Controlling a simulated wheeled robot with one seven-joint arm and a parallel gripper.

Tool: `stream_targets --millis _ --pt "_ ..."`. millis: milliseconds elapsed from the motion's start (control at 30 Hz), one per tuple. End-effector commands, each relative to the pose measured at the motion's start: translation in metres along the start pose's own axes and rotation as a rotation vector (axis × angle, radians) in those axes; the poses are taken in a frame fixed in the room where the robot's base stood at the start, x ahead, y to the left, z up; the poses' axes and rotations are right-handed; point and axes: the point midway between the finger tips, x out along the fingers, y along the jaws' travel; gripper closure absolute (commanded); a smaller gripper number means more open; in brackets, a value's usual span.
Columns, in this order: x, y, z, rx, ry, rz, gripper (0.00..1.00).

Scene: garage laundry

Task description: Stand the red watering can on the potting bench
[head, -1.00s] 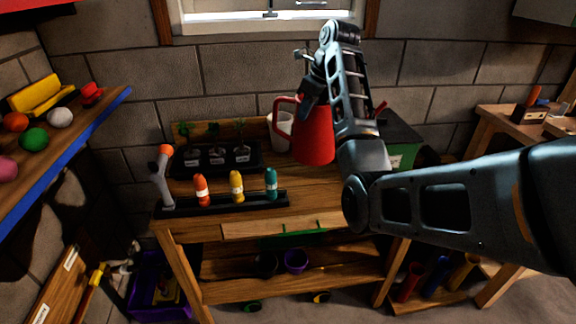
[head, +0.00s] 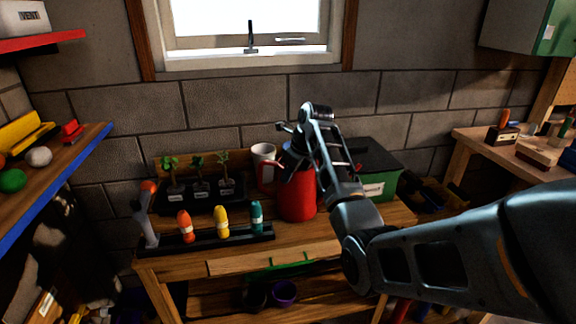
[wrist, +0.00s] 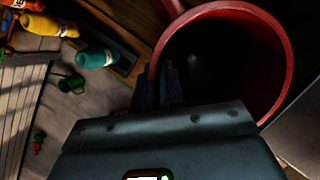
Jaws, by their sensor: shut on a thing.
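The red watering can (head: 296,196) is upright at the potting bench (head: 225,247), between the white mug and the green bin. Its base looks level with the bench top, but I cannot tell whether it touches. My gripper (head: 297,155) is shut on the can near its top, and my arm hides part of its right side. In the wrist view the can's open round mouth (wrist: 222,60) fills the upper right, with my gripper's fingers (wrist: 160,85) at its rim.
A black rack with orange, yellow and teal bottles (head: 256,218) stands at the bench's front left. A seedling tray (head: 205,192) and a white mug (head: 264,165) are behind it. A green bin with a black lid (head: 375,168) stands on the right.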

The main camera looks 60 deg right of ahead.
Motion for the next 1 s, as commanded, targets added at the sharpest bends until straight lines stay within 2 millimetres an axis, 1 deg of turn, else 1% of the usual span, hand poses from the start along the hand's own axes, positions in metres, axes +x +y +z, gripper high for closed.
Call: stream_targets --millis 367,400,667,900,1000 --pt "0.0021 -0.0008 0.0009 -0.003 -0.006 -0.005 1.00" --pt "0.0053 0.0001 -0.0018 -0.001 -0.001 0.000 0.91" --pt "0.0049 0.0000 -0.0016 -0.001 -0.001 -0.001 0.67" --pt "0.0042 -0.0001 -0.0013 -0.001 -0.001 -0.001 0.67" --pt "-0.0006 -0.0002 -0.0003 -0.002 -0.003 -0.002 0.67"
